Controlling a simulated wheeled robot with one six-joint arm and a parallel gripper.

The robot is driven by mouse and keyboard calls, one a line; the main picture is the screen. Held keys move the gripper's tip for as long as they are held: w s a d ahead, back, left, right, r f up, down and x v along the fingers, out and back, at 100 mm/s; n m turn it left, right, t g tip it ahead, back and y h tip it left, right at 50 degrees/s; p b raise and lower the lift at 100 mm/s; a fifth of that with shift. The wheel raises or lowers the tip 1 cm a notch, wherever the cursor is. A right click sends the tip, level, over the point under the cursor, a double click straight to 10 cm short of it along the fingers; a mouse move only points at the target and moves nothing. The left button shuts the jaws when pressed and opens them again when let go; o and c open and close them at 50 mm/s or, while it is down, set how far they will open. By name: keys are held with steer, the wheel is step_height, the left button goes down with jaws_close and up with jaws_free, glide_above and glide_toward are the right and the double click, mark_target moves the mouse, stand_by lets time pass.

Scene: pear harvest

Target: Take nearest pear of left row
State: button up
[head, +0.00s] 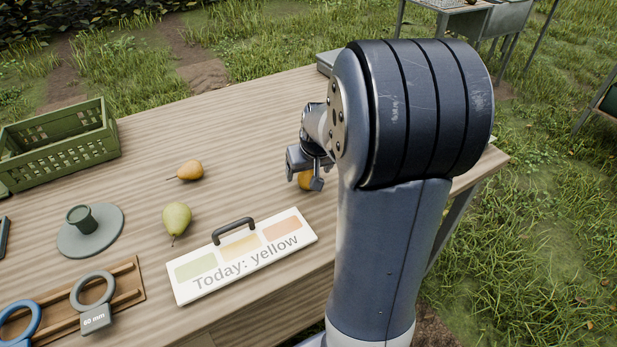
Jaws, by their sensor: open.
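A green-yellow pear (177,217) lies on the wooden table left of the sign, its stem toward the front. A yellow-orange pear (190,170) lies a little behind it, stem to the left. Another orange-yellow pear (304,181) is farther right, partly hidden by my gripper. My gripper (305,175) is open, close over that right pear; whether the fingers touch it I cannot tell. My arm hides the table's right part. The two left pears are well apart from my gripper.
A sign (243,255) reading "Today: yellow" with a black handle lies in front. A green crate (62,145) stands at back left. A grey-green round stand (104,232) and a wooden rack (127,287) with sizing rings are at left. The table's back middle is clear.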

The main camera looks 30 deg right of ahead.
steer(key=shift+x, duration=1.2)
steer(key=shift+c, duration=0.5)
steer(key=c, duration=1)
